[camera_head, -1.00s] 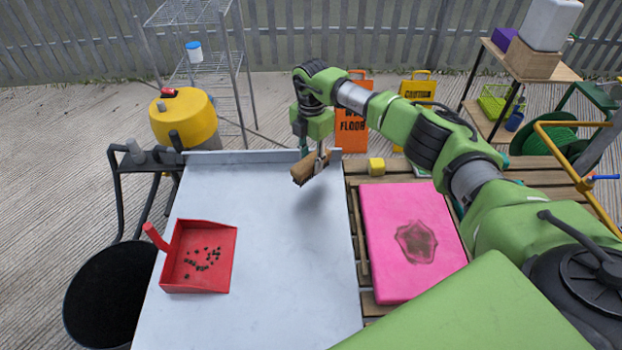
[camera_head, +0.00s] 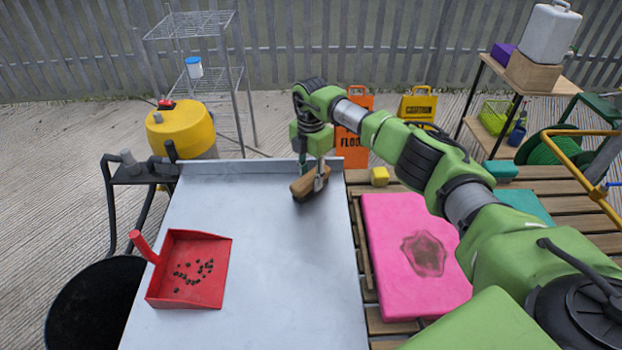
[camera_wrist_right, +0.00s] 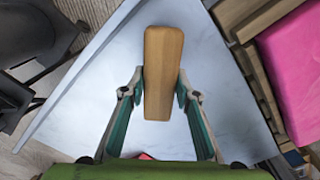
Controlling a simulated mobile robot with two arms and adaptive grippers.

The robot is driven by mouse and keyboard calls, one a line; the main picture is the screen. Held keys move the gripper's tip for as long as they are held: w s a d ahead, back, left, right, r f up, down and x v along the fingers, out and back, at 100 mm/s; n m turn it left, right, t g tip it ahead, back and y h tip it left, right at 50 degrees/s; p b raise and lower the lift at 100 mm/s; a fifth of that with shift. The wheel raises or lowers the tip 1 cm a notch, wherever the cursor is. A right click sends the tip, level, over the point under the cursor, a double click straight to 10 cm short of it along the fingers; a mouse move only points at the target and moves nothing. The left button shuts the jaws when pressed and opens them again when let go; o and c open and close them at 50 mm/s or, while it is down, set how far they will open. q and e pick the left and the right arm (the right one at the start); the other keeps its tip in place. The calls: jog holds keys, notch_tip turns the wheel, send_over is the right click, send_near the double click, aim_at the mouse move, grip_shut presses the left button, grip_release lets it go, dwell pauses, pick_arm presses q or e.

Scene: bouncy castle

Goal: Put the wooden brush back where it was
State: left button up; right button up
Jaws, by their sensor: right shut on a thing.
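The wooden brush (camera_head: 306,185) is a brown block at the far right part of the grey metal table (camera_head: 262,256). My right gripper (camera_head: 319,180) is shut on it, with a finger showing on its near side. In the right wrist view the brush (camera_wrist_right: 163,72) lies lengthwise between the two fingers of the right gripper (camera_wrist_right: 160,92), over the grey surface. The brush is just above or on the table; I cannot tell whether it touches. Its bristles are not clearly visible. My left gripper is not in view.
A red dustpan (camera_head: 193,272) with several dark bits lies at the table's left. The table's middle is clear. A raised lip runs along its far edge.

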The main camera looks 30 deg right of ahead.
aim_at(311, 176)
jog(key=shift+f, duration=0.15)
jog(key=o, duration=1)
notch_tip(311, 176, up, 12)
jog(key=shift+r+b, duration=0.15)
jog(key=shift+b, duration=0.3)
